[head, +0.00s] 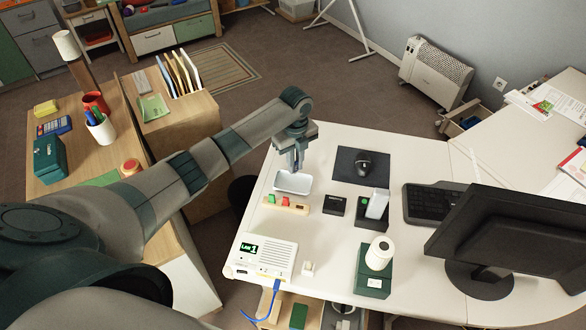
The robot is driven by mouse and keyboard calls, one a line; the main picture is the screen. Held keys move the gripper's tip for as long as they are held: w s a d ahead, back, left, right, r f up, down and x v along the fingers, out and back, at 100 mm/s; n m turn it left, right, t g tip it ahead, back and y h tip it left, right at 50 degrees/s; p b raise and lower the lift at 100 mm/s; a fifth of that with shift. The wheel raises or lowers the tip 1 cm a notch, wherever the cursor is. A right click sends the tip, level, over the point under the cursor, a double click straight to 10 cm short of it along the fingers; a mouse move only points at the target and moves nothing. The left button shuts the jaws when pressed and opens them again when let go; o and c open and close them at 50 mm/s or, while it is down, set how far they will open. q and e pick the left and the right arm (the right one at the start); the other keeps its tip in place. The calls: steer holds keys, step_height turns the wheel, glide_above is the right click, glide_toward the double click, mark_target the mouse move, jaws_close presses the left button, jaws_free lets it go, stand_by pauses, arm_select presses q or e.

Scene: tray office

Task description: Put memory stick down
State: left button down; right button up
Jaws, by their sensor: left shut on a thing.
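My left gripper (296,165) points down over the white desk (395,150), just above or behind the far edge of a small white tray (292,183). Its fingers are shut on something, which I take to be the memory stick. The stick is too small or too hidden between the fingertips to make out. The tray looks empty. A wooden block (296,209) with small red and green pieces stands in front of the tray. My right gripper is not in view.
A mouse (364,164) on a dark mat, a keyboard (432,204) and a monitor (515,240) are to the right. A white box marked LAN 1 (262,256) with a blue cable and a green box with a white roll (379,253) stand nearer.

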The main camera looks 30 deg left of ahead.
arm_select(q)
steer(key=shift+w+a+f, duration=0.1)
steer(key=shift+a+f, duration=0.2)
steer(key=shift+a, duration=0.1)
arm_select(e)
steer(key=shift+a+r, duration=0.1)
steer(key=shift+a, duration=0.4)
arm_select(q)
steer(key=shift+f, duration=0.1)
step_height(320, 180, down, 3)
steer(key=shift+f+p, duration=0.15)
steer(key=shift+p, duration=0.6)
steer(key=shift+f, duration=0.25)
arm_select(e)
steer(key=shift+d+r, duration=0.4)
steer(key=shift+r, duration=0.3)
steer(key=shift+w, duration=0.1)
arm_select(q)
steer(key=shift+f+b, duration=0.35)
steer(key=shift+f, duration=0.25)
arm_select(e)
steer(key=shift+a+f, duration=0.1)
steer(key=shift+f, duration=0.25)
